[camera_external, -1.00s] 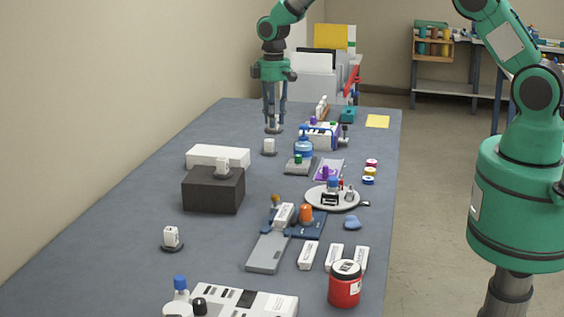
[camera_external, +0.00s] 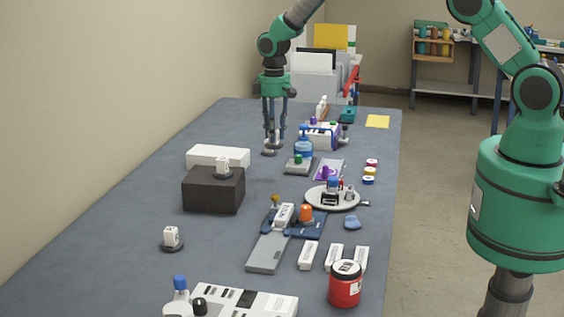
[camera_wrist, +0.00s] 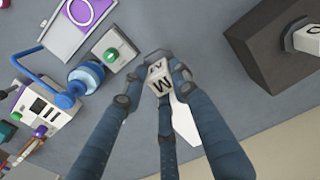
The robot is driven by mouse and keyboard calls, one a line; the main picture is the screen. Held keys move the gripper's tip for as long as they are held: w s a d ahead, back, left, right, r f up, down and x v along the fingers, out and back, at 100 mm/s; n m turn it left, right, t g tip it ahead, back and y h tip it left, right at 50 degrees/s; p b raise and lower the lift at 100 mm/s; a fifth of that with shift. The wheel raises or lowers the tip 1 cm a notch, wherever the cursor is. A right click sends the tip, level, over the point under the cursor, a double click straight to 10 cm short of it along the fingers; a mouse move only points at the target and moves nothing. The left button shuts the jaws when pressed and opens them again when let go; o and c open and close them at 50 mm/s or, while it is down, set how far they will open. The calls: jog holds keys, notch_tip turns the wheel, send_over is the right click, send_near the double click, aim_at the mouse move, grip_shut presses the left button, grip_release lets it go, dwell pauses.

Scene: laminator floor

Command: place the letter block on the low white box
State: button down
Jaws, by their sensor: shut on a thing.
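The letter block is pale with dark letters, M among them, and shows between my fingertips in the wrist view (camera_wrist: 158,82). My gripper (camera_wrist: 153,86) is shut on it. In the external view, my gripper (camera_external: 271,145) points down at the table, beyond the dark box. The block is small and partly covered by the fingers there, and I cannot tell whether it touches the table. The low white box (camera_external: 217,154) lies to the left of my gripper, just behind the dark box. In the wrist view, a white shape beside the right finger (camera_wrist: 184,118) appears to be part of it.
A dark box (camera_external: 213,190) carries another white block (camera_external: 222,166). A similar block (camera_external: 171,237) stands nearer on the left. The left part of the table is mostly clear.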

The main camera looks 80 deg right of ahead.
jog(key=m, duration=0.3)
jog(key=shift+m, duration=0.3)
jog(key=m+p, duration=0.1)
jog(key=m, duration=0.3)
jog(key=shift+a+m, duration=0.1)
jog(key=shift+m, duration=0.3)
jog(key=m, duration=0.4)
jog(key=shift+s+p, duration=0.1)
jog(key=shift+p, duration=0.25)
jog(key=m, duration=0.4)
jog(key=shift+m, duration=0.3)
jog(key=shift+w+d+f+p, duration=0.3)
jog(key=shift+w+d, duration=0.55)
jog(key=shift+w, duration=1.65)
jog(key=shift+w+d+f+p, duration=0.15)
jog(key=shift+w+d+p, duration=0.5)
jog(key=shift+w, duration=1.85)
jog(key=shift+w+d+f+p, duration=0.1)
jog(key=shift+w+d+f, duration=0.15)
jog(key=shift+w+d, duration=1.55)
jog(key=shift+w+a, duration=0.7)
jog(key=shift+w, duration=0.05)
